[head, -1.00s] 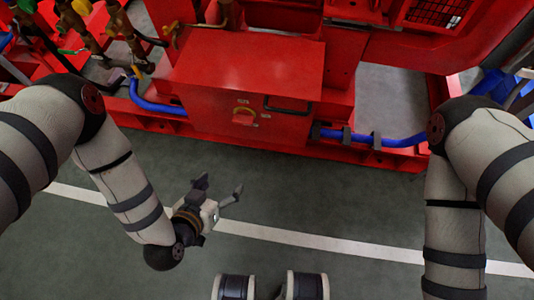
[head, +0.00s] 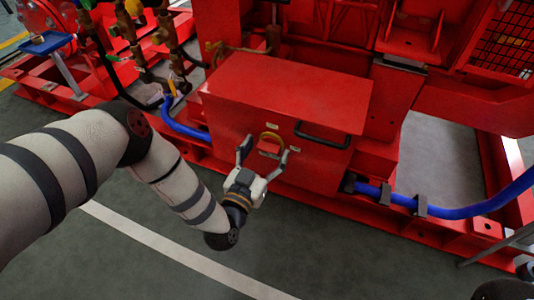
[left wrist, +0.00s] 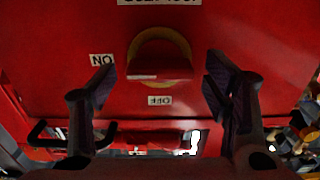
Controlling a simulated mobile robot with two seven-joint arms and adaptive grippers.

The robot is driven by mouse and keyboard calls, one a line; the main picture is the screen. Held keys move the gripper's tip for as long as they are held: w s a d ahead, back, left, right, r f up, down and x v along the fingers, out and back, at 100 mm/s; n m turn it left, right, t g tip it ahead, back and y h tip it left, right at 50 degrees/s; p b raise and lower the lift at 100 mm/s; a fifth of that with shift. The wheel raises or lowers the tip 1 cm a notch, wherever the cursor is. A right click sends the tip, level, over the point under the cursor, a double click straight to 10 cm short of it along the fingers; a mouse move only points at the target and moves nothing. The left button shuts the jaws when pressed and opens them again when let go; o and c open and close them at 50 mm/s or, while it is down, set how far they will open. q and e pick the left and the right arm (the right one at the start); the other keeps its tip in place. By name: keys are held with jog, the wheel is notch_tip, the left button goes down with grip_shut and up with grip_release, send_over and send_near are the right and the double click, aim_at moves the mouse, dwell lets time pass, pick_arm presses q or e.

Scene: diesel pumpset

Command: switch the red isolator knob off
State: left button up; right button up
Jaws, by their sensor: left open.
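The red isolator knob (head: 269,147) sits on the front of the red box, with a yellow ring behind it. In the left wrist view the knob (left wrist: 160,70) shows upside down, its grip bar lying about level, in line with the ON label (left wrist: 101,60) at its left. The OFF label (left wrist: 159,100) is below it. My left gripper (head: 263,151) is open in front of the knob, one finger to each side. In the left wrist view its fingertips (left wrist: 161,72) stand apart from the knob. My right gripper is out of view.
The red box (head: 285,90) has a black handle (head: 322,137) right of the knob. Blue hoses (head: 450,210) run low along the red base frame. Brass valves (head: 135,35) and pipes stand at the upper left. The green floor in front is clear.

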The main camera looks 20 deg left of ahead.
pick_arm(q)
jog(key=shift+w, duration=0.15)
jog(key=c, duration=1.2)
jog(key=shift+o, duration=0.2)
